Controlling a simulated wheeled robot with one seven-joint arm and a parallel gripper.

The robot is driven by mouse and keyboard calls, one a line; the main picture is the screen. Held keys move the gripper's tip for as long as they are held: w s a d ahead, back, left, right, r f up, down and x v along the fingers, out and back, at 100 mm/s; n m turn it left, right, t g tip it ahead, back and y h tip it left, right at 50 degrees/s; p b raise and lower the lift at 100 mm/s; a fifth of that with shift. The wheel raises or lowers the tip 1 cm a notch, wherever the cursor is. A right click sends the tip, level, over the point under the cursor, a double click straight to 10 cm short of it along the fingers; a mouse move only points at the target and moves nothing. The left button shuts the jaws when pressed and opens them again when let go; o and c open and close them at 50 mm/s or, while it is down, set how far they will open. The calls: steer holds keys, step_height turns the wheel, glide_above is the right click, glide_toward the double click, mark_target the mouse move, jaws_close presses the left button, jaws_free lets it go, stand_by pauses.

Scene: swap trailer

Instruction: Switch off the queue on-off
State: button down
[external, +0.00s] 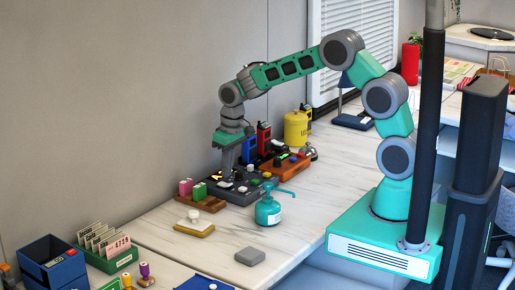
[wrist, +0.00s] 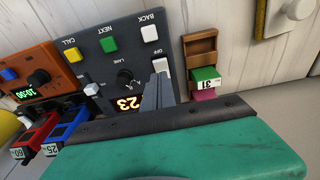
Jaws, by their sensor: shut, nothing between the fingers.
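The dark grey queue panel (wrist: 95,52) fills the upper left of the wrist view and also shows on the counter in the external view (external: 236,196). It has white BACK, green NEXT and yellow CALL buttons, a LANE knob (wrist: 126,77) and a lit "23" display (wrist: 127,103). A small white switch (wrist: 160,64) sits beside the word OFF, near the panel's edge. My gripper (wrist: 158,82) is shut and empty, pointing down with its tips right by this switch. I cannot tell whether they touch it. The fingers hide part of the panel around the switch.
An orange panel (wrist: 28,70) with a clock display adjoins the queue panel. Red (wrist: 33,138) and blue (wrist: 62,132) handsets stand behind. A wooden holder (wrist: 200,46) with green and pink blocks is close beside. A teal pump bottle (external: 268,210) stands in front.

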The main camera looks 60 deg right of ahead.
steer(key=shift+s+f, duration=0.25)
steer(key=shift+f, duration=0.45)
steer(key=shift+s+f+t+b, duration=0.3)
steer(key=shift+f+b, duration=0.25)
steer(key=shift+b, duration=0.5)
steer(key=shift+s+t+b, duration=0.1)
steer(key=shift+t+b, duration=0.2)
steer(key=shift+r, duration=0.2)
steer(key=shift+w+p, duration=0.2)
steer(key=shift+p, duration=0.1)
steer(key=shift+w+r, duration=0.15)
steer(key=shift+w, duration=0.5)
